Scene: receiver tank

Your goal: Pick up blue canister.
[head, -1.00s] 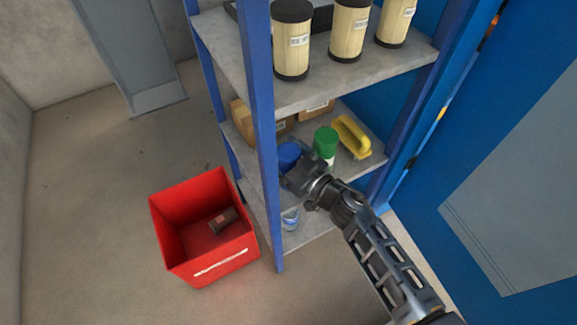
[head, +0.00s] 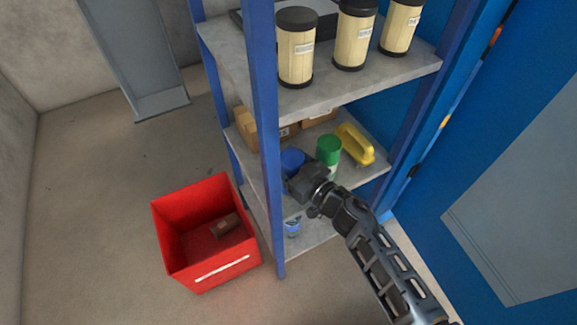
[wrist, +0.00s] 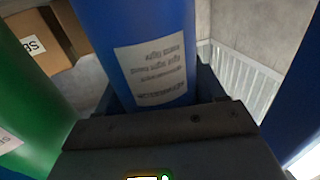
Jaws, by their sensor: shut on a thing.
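The blue canister (head: 292,158) stands on the middle shelf of the blue-framed rack, partly hidden behind my gripper in the head view. In the wrist view the blue canister (wrist: 140,50), with a white printed label, fills the upper middle between the jaws. My gripper (head: 299,181) is shut on it; the wrist view shows the dark jaw body (wrist: 160,135) close against it. I cannot tell whether the canister's base is touching the shelf.
A green canister (head: 328,150) stands close on the right, with a yellow handled object (head: 355,145) beyond. Cardboard boxes (head: 287,130) are behind. A blue rack post (head: 265,140) is close on the left. A red bin (head: 207,262) holding a brown item stands on the floor.

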